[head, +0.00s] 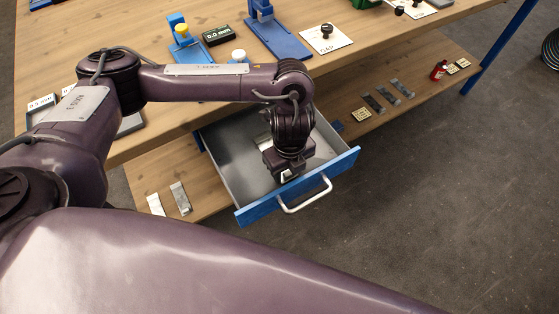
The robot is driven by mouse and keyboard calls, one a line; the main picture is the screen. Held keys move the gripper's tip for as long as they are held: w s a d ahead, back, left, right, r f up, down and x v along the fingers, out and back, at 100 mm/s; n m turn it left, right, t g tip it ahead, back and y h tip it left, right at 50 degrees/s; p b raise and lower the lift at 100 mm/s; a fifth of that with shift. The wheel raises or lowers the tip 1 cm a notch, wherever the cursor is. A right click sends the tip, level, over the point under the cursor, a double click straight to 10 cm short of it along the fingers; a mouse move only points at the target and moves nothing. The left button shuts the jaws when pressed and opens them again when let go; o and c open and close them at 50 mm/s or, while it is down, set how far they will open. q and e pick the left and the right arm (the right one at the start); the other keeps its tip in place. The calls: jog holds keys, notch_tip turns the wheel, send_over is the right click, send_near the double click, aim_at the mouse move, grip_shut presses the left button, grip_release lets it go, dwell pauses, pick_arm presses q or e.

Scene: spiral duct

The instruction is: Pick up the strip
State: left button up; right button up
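My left gripper (287,177) points down into the open drawer (350,160), close behind its blue front. A small pale patch shows at its fingertips, but I cannot tell whether it is a strip or part of the gripper. The fingers are mostly hidden by the wrist. Two light metal strips (180,198) (155,205) lie on the lower shelf left of the drawer. Several darker strips (386,96) lie on the lower shelf right of the drawer. I cannot tell which strip the task means. My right gripper is out of view.
The wooden bench top (160,30) holds a blue stand (275,40), a 0.0 mm gauge (220,35) and a white card (325,38). A red item (438,70) and small plates (361,115) sit on the lower shelf (420,65). The drawer handle (307,196) juts forward.

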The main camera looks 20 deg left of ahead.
pick_arm(q)
jog(key=c, duration=0.5)
jog(key=shift+r, duration=0.6)
notch_tip(320, 180, up, 26)
jog(key=p, duration=1.2)
jog(key=shift+f, duration=0.1)
